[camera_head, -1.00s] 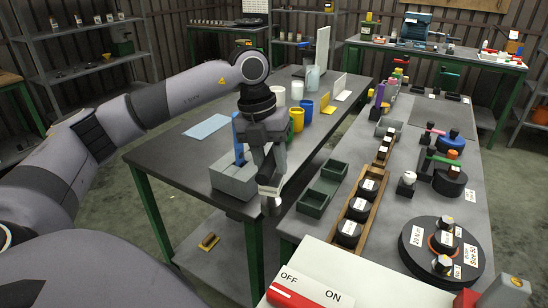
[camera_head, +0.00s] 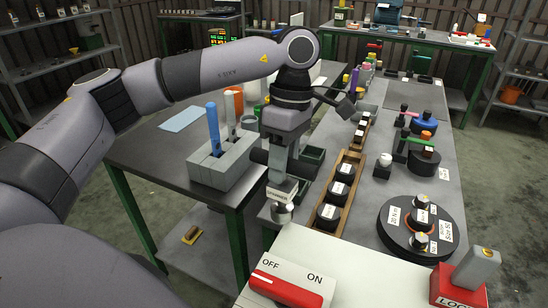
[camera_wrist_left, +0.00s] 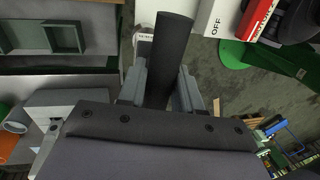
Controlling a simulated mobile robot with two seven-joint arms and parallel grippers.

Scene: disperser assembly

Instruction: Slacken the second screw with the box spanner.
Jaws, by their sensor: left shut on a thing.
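The black round disperser part (camera_head: 394,237) lies on the right bench with white labels. Two upright screws with metal heads show on it, a far one (camera_head: 422,201) and a near one (camera_head: 419,241); I cannot tell which is the second. The spanner is left of the disc and apart from it. My right gripper is not in view.
A wooden rack (camera_head: 352,158) with black labelled pieces stands between spanner and disc. A white OFF/ON panel (camera_head: 345,262) and a red LOCK block (camera_head: 458,289) are in front. A grey tool holder (camera_head: 222,172) stands on the left table.

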